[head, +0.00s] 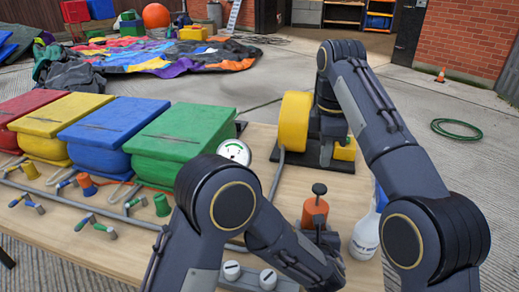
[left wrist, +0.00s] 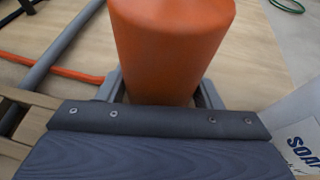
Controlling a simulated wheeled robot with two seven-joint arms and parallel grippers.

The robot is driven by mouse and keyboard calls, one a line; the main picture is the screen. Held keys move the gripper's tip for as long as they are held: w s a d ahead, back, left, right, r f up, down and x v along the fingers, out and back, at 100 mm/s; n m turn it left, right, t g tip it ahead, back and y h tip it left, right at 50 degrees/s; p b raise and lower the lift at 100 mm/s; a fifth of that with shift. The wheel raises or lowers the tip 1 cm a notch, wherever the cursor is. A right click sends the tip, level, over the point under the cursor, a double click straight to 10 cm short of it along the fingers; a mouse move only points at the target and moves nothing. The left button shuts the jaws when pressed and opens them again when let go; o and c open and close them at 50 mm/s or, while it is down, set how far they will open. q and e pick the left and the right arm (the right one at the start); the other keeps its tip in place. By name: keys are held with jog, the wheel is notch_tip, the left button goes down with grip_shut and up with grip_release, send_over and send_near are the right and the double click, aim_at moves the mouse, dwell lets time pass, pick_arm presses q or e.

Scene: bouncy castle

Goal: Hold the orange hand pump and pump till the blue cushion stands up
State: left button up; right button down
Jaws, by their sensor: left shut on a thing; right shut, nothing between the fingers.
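The orange hand pump (head: 315,210) stands upright on the table, its dark knob handle on top. My left gripper (head: 319,238) is shut around the pump's orange body. In the left wrist view the orange pump body (left wrist: 168,50) sits between both fingers (left wrist: 160,97). The blue cushion (head: 113,125) is in the row at the left, between the yellow and green ones; it looks bulging, with a flat top. My right gripper (head: 334,128) is shut and empty, pointing down beside the yellow blower; its fingertips are hard to make out.
Red (head: 25,108), yellow (head: 58,115) and green (head: 180,135) cushions share the row. A round gauge (head: 234,151) stands behind my left arm. The yellow blower (head: 293,120) sits at the back. A white soap bottle (head: 365,238) stands right of the pump. Hoses and valves line the front.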

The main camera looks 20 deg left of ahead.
jog(key=s+r+m+t, duration=0.4)
jog(key=s+m+t, duration=0.3)
jog(key=m, duration=1.2)
jog(key=shift+s+d+r+m+t, duration=0.2)
jog(key=shift+d+r+m+t, duration=0.15)
jog(key=shift+t, duration=0.45)
send_over(322, 189)
notch_tip(322, 189, down, 7)
jog(key=shift+s+d+f, duration=0.1)
jog(key=shift+s, duration=0.05)
notch_tip(322, 189, down, 3)
jog(key=shift+f, duration=0.65)
